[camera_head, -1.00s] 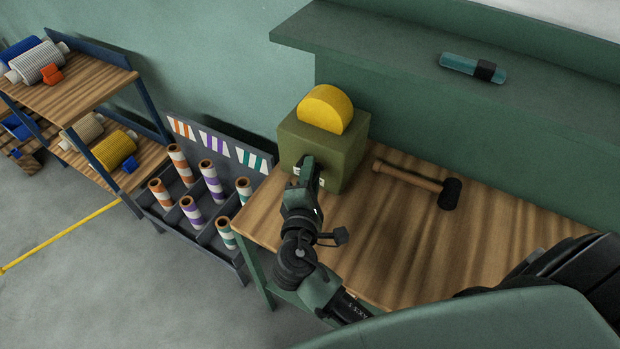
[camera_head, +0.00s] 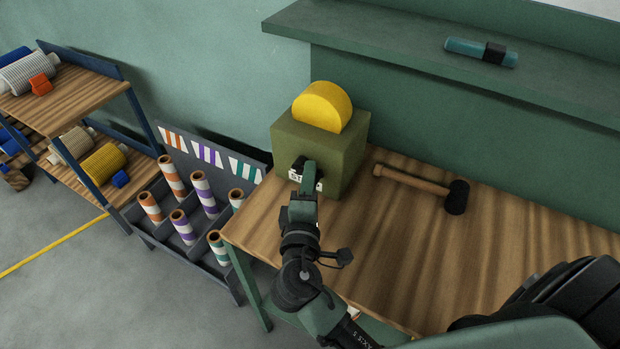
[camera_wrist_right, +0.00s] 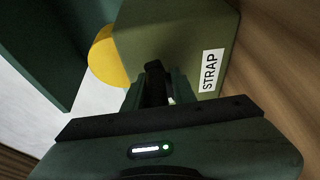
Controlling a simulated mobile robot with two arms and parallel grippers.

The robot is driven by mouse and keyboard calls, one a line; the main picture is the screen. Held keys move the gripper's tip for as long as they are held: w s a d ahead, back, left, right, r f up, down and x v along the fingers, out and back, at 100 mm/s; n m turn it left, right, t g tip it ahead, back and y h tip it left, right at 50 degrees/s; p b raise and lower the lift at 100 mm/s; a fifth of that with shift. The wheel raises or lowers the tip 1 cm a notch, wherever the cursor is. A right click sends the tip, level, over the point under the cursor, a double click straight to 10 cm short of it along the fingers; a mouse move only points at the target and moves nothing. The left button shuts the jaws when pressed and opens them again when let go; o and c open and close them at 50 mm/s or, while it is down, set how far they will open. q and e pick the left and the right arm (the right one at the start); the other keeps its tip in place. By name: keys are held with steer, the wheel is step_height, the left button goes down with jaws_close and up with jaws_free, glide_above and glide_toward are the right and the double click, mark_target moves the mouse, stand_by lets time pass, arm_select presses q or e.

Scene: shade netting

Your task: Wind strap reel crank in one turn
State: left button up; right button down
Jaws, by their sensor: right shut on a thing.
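The strap reel is an olive-green box (camera_head: 345,150) with a yellow disc (camera_head: 323,105) standing out of its top. It sits on the wooden bench. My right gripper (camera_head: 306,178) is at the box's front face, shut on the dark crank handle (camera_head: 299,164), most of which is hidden. In the right wrist view, the gripper (camera_wrist_right: 154,85) points at the green box (camera_wrist_right: 185,40), beside a white STRAP label (camera_wrist_right: 211,70). The yellow disc (camera_wrist_right: 106,55) shows to the left there. My left gripper is not in view.
A mallet (camera_head: 420,185) lies on the bench (camera_head: 430,250) right of the box. A teal cylinder with a black band (camera_head: 480,52) lies on the shelf above. A rack of striped rolls (camera_head: 190,205) stands left of the bench.

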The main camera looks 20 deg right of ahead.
steer(key=c, duration=1.3)
jaws_free()
steer(key=shift+w+r, duration=0.1)
steer(key=shift+r, duration=0.5)
steer(key=shift+f, duration=0.15)
steer(key=shift+a+f, duration=0.1)
steer(key=shift+f, duration=0.05)
steer(key=shift+s+a+f, duration=0.15)
steer(key=shift+s+a, duration=0.05)
steer(key=shift+s, duration=0.25)
steer(key=b+v, duration=0.2)
steer(key=v, duration=0.5)
